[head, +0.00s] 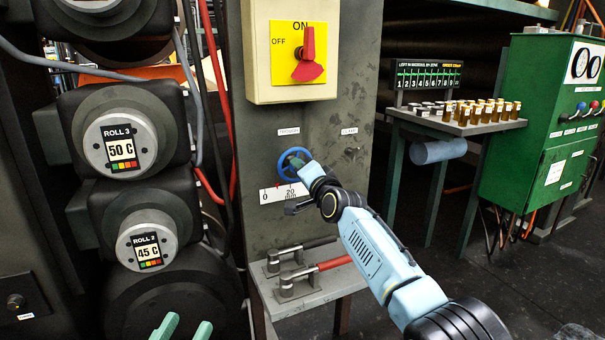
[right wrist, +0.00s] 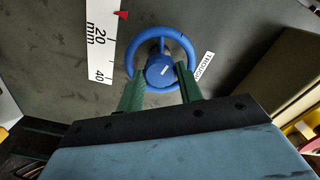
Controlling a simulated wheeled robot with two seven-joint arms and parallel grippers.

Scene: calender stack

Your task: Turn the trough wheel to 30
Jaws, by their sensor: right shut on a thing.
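The blue trough wheel (head: 294,163) sits on the grey cabinet under the switch box; it also shows in the right wrist view (right wrist: 132,52). My right gripper (right wrist: 160,82) is at the wheel, its two green fingers on either side of the hub and overlapping the lower rim. It is shut on the wheel. A white scale (head: 283,193) marked 0, 20 mm and 40 lies beside the wheel. The red pointer (right wrist: 123,14) stands on the 0 side of the 20 mark. My left gripper (head: 184,328) is low in the head view, its fingers apart and empty.
A yellow ON/OFF switch (head: 305,55) is above the wheel. Clamps with black and red handles (head: 315,268) lie on a shelf below. Rolls (head: 122,145) with displays stand at left. A table of small bottles (head: 470,127) and a green cabinet (head: 545,130) are at right.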

